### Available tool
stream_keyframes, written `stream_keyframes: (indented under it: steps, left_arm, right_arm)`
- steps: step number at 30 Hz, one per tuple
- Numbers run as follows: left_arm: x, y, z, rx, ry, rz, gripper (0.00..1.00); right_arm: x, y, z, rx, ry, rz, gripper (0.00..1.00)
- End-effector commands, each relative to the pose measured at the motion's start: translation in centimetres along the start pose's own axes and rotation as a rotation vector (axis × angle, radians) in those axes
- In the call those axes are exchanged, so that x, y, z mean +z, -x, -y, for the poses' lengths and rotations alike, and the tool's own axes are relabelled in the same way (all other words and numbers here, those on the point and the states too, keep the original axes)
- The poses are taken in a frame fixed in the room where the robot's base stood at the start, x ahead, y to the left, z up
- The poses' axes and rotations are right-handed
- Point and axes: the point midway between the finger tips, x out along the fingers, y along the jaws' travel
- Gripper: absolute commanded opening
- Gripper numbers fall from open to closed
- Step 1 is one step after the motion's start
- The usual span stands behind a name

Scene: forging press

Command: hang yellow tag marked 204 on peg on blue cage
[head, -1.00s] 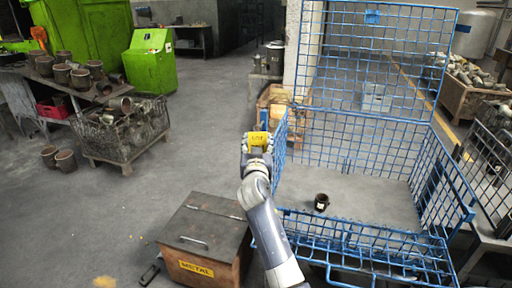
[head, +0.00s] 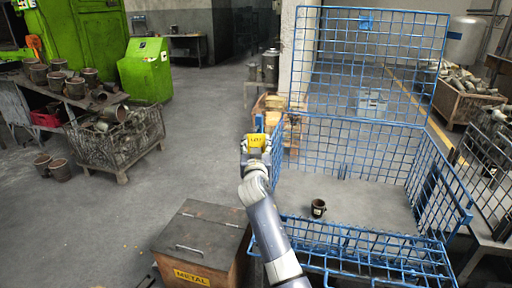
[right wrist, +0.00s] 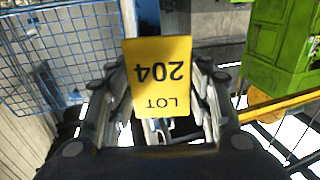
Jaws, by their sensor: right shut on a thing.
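The yellow tag (head: 256,141) is held in my right gripper (head: 256,152), out in front at the left edge of the blue cage (head: 365,70). In the right wrist view the tag (right wrist: 160,77) stands between the fingers of my right gripper (right wrist: 158,110) and reads "LOT 204" upside down. The gripper is shut on it. The cage has a tall mesh back, mesh sides and a low front. A small blue plate (head: 366,21) is near the top of its back. I cannot clearly make out a peg. My left gripper is not in view.
A dark cup (head: 318,208) stands inside the cage. A metal box (head: 205,240) marked "METAL" stands at the cage's front left. A wire crate of parts (head: 118,137) and a green machine (head: 146,70) are further left. Floor between them is clear.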

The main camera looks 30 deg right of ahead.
Motion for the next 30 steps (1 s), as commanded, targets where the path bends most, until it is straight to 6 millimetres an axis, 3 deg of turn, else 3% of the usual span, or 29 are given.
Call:
stream_keyframes:
  steps: [12,13,15,16,30]
  left_arm:
    - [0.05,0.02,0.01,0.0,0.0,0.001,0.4]
    - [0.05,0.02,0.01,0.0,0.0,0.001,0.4]
    - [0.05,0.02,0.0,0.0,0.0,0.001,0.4]
    - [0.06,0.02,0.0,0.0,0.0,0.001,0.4]
    - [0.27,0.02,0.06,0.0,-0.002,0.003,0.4]
  right_arm:
    - [-0.02,0.01,0.01,0.0,0.0,0.0,0.24]
    - [-0.03,0.01,0.01,0.0,0.0,0.0,0.51]
    - [-0.02,0.01,0.01,0.0,0.0,0.0,0.67]
    - [-0.02,0.01,0.01,0.0,0.0,0.0,0.7]
    - [0.04,0.68,0.06,0.0,-0.001,0.0,0.7]
